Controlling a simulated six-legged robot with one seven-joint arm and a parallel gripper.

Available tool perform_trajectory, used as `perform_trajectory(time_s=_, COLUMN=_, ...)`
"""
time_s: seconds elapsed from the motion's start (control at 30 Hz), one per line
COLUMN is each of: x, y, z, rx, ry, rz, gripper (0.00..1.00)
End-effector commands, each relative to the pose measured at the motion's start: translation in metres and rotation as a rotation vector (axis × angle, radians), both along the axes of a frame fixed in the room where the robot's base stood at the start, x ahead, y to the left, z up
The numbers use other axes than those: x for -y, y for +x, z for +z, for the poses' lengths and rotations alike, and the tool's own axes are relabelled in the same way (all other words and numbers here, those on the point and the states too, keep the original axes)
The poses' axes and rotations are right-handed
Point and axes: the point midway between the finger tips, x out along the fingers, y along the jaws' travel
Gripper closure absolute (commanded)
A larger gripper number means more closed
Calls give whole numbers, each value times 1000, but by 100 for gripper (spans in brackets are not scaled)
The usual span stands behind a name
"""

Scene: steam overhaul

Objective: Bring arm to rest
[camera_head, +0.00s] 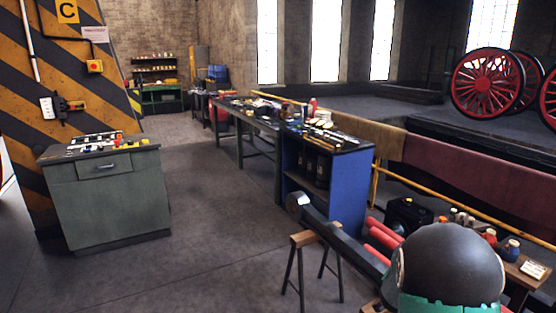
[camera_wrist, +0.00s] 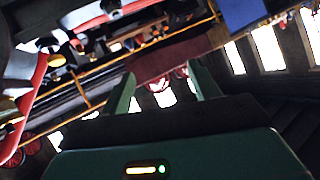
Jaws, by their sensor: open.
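My gripper (camera_wrist: 165,82) shows in the wrist view as two green fingers standing well apart. It is open, and only the distant background shows between the fingers, with nothing held. The wrist view is strongly tilted, with windows and a dark red cloth beyond the fingers. In the head view, a large dark rounded part of my arm (camera_head: 450,262) with a green lower rim fills the bottom right. My fingers do not show in the head view.
A grey-green cabinet (camera_head: 108,195) stands left by a striped panel (camera_head: 62,85). A blue-sided workbench (camera_head: 345,190) stands mid-right. A trestle (camera_head: 303,240) and a small side table (camera_head: 523,275) with jars are close to my arm. Open floor (camera_head: 215,240) lies between cabinet and bench.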

Motion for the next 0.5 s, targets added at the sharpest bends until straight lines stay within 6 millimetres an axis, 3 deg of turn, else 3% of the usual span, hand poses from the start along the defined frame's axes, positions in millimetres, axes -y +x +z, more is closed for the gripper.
perform_trajectory(time_s=0.03, x=-19, y=1, z=21, rx=-2, ry=27, rz=51, gripper=39)
perform_trajectory(time_s=0.27, x=-106, y=-18, z=85, rx=-72, ry=127, rz=289, gripper=39)
perform_trajectory(time_s=0.5, x=-188, y=-73, z=138, rx=-186, ry=167, rz=526, gripper=39)
